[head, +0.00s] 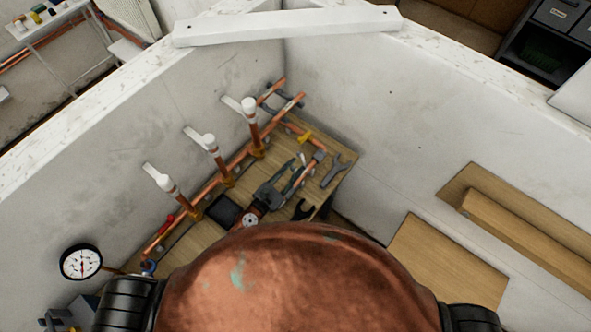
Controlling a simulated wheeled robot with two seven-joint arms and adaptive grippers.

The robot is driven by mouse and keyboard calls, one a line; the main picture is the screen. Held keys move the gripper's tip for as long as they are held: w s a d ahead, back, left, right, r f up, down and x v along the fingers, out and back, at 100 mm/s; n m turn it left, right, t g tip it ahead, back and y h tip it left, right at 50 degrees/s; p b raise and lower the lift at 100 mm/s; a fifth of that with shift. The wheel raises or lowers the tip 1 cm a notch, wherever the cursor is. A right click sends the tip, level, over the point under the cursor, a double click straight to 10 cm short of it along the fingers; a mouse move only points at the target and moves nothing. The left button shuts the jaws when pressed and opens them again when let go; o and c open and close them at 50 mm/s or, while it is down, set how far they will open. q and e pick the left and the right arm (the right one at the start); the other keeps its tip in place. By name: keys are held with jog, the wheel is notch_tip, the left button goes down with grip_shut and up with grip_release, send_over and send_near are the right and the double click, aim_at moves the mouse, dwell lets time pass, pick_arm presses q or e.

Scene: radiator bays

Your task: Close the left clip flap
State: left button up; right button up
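Three upright copper pipes with white tops stand in a row along the left wall. The left clip (166,183) is the nearest to me, and its white flap (151,171) sticks out up and to the left and looks open. The middle clip (209,141) and the far clip (248,104) have similar white flaps. My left gripper (285,180) seems to be the dark grey shape over the bench, right of the left clip and well apart from it. Its fingers are too small to tell open from shut. I cannot make out my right gripper.
A wooden bench (225,248) carries copper pipework, a grey spanner (335,171) and small tools. A pressure gauge (81,263) is at the left. White walls meet behind the bench, with a white beam (288,24) across the corner. Wooden boards (440,264) lie at right.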

pick_arm(q)
jog(key=shift+o, duration=0.8)
jog(key=shift+f, duration=0.15)
jog(key=shift+s, duration=0.15)
jog(key=v, duration=1.1)
jog(key=shift+s+a, duration=0.25)
jog(key=shift+s, duration=0.1)
jog(key=shift+o, duration=0.2)
jog(key=shift+d, duration=0.1)
